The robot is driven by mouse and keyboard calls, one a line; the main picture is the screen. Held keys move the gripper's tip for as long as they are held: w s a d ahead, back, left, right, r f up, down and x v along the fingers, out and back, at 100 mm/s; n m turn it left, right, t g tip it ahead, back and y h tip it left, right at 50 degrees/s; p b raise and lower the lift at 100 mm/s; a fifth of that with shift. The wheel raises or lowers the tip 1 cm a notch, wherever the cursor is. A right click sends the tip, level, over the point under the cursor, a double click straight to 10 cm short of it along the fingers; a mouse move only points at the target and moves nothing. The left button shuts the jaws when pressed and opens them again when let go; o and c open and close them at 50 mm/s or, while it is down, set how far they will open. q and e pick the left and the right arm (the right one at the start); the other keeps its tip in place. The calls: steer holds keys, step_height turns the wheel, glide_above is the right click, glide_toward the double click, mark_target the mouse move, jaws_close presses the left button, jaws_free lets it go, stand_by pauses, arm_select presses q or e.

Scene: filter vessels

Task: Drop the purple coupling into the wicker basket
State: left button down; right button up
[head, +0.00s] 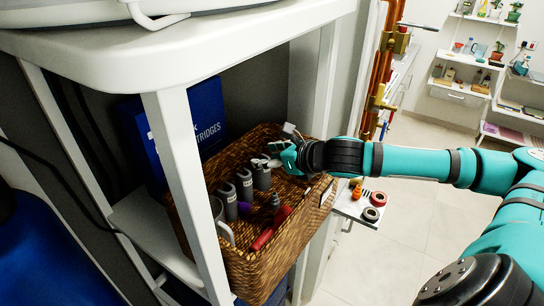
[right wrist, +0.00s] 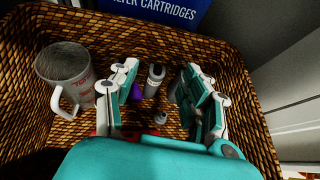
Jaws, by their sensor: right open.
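The wicker basket (head: 285,250) sits on a shelf of the white rack, and its woven wall also shows in the right wrist view (right wrist: 245,130). The purple coupling (right wrist: 136,92) lies inside the basket, partly hidden by one of my right gripper's fingers. In the head view a small purple piece (head: 243,208) shows among grey cylinders in the basket. My right gripper (head: 274,157) is over the basket, its fingers reaching inside. In the right wrist view the fingers (right wrist: 160,95) are wide apart, with nothing held between them. My left gripper is not in view.
The basket also holds a whitish mug (right wrist: 66,72) with red letters, several grey cylinders (head: 228,202) and a red-handled tool (head: 270,230). A blue filter-cartridges box (head: 208,115) stands behind it. White rack posts (head: 180,165) flank the opening. Tape rolls lie on a small shelf (head: 352,210).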

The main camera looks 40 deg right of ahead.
steer(key=v, duration=1.2)
steer(key=shift+f, duration=0.1)
stand_by(0.4)
